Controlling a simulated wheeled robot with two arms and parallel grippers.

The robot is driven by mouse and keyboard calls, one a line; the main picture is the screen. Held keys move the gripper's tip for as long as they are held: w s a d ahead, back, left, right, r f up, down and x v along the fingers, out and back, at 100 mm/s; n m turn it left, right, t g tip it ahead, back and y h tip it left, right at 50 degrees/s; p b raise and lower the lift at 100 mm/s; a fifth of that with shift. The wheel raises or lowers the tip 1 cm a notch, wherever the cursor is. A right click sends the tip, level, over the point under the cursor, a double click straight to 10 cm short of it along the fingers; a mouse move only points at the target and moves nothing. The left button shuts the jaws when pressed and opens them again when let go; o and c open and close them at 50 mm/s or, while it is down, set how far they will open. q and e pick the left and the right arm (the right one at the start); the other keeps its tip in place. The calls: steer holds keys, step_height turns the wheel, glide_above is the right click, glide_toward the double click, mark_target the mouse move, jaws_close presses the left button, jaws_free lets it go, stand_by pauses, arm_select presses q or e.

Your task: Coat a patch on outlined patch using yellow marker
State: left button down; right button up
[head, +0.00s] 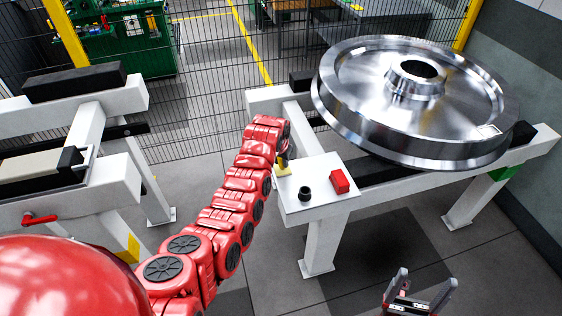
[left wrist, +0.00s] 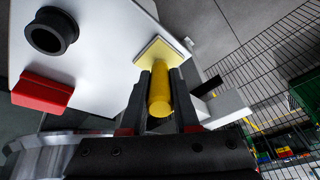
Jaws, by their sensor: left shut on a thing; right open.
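The steel rail wheel (head: 415,105) lies flat on a white stand. A small outlined patch (head: 488,131) shows near its front right rim. My left gripper (head: 284,160) is at the left end of a small white shelf. In the left wrist view my left gripper (left wrist: 160,100) is shut on the yellow marker (left wrist: 159,92), whose cylinder sits between the fingers. A yellow square piece (left wrist: 164,52) is at the marker's far end, over the shelf; I cannot tell whether it touches. My right gripper (head: 418,300) is open and empty, low at the front right.
On the white shelf (head: 318,208) stand a black round holder (head: 304,194) and a red block (head: 340,181). The white stand (head: 420,185) carries the wheel. Another white stand (head: 110,95) is at left. A wire fence (head: 200,90) closes the back. Floor at front is clear.

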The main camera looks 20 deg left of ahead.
arm_select(q)
steer(key=shift+s, duration=0.1)
stand_by(0.4)
steer(key=shift+r, duration=3.45)
steer(key=shift+f, duration=0.1)
